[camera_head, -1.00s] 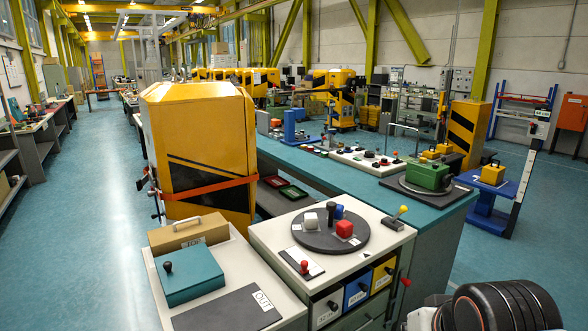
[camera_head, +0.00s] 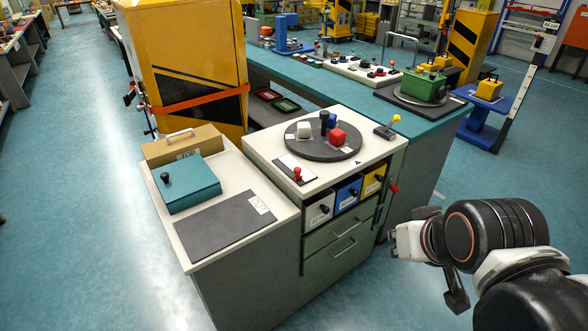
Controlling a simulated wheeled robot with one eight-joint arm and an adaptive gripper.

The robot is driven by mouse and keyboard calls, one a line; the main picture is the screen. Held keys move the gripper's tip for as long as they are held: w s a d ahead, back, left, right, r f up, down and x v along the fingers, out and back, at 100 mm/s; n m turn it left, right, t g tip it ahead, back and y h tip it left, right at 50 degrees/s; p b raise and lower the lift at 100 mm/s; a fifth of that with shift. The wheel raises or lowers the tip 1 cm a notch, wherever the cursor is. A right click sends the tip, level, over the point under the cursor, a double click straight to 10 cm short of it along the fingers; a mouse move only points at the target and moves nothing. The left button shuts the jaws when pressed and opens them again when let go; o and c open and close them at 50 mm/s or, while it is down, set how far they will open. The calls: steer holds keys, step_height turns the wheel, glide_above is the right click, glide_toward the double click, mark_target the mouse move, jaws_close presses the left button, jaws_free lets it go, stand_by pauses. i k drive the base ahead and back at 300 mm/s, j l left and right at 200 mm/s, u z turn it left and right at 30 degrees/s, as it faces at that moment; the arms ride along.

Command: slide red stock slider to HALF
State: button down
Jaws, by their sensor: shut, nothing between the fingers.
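A red knob (camera_head: 297,173) stands on a narrow white-and-dark plate (camera_head: 291,166) at the front left of the cream cabinet top. It appears to be the slider; no HALF mark is readable at this size. My arm comes in from the lower right. The dark end below it, which appears to be my gripper (camera_head: 457,296), looks shut and empty. It hangs over open floor to the right of the cabinet, well apart from the knob. Parts of my wrist and gripper are hidden by my arm.
A dark round turntable (camera_head: 322,152) with white, blue and red blocks lies behind the knob. A yellow-topped lever (camera_head: 390,126) stands to the right. A red handle (camera_head: 393,189) sticks out at the cabinet's side. A lower bench (camera_head: 190,245) with a teal box (camera_head: 186,184) is at left.

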mark_target(296, 170)
steer(key=i+j, duration=0.95)
steer(key=i+l+z, duration=0.05)
